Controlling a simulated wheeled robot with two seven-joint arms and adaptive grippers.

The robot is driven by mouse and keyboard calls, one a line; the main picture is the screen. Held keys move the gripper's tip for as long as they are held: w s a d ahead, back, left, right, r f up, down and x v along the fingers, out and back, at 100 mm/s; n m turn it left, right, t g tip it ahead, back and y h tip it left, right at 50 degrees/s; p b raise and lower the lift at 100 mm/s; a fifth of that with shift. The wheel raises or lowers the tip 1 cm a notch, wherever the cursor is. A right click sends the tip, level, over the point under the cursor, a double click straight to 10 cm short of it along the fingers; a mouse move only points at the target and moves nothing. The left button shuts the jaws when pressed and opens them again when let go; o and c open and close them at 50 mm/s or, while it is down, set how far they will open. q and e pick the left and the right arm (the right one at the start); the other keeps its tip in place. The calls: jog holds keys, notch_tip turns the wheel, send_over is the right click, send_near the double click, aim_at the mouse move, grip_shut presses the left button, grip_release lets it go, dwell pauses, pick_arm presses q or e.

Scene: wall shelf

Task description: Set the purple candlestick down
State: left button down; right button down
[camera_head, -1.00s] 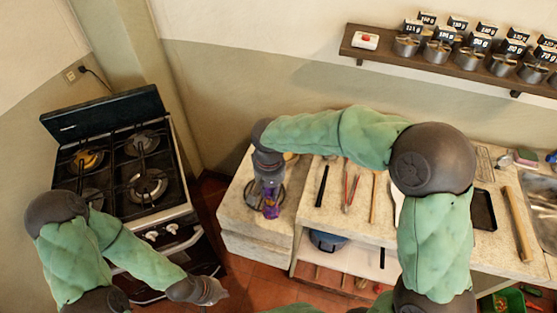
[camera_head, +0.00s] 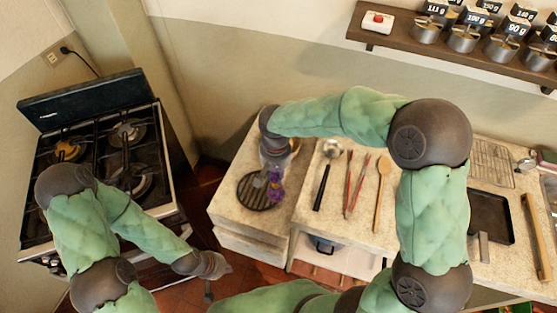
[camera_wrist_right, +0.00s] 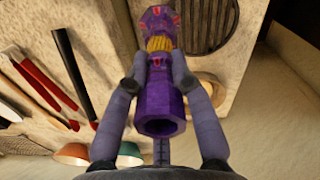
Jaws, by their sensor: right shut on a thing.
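The purple candlestick (camera_head: 276,187) shows below my right gripper (camera_head: 274,162), at the right side of the round black grill plate (camera_head: 251,192) on the stone counter. In the right wrist view, my right gripper (camera_wrist_right: 158,85) is shut on the purple candlestick (camera_wrist_right: 158,101), with a finger on each side. Its hollow purple end faces the camera, and a yellow band shows further along. I cannot tell whether it touches the counter. My left gripper (camera_head: 208,285) hangs low between stove and counter; its fingers are too small to read.
Right of the candlestick lie a ladle (camera_head: 324,175), red tongs (camera_head: 354,190) and a wooden spoon (camera_head: 380,185). Two bowls show low in the right wrist view, one of them orange (camera_wrist_right: 72,154). The stove (camera_head: 100,165) stands left.

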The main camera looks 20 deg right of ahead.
jog(key=w+d+f+b, duration=0.4)
jog(key=w+d+f, duration=0.3)
jog(key=w+f, duration=0.4)
jog(key=shift+w+d+f, duration=0.15)
jog(key=shift+d+f, duration=0.15)
jog(key=shift+f, duration=0.65)
jog(key=shift+f, duration=0.1)
jog(key=c, duration=1.1)
grip_release()
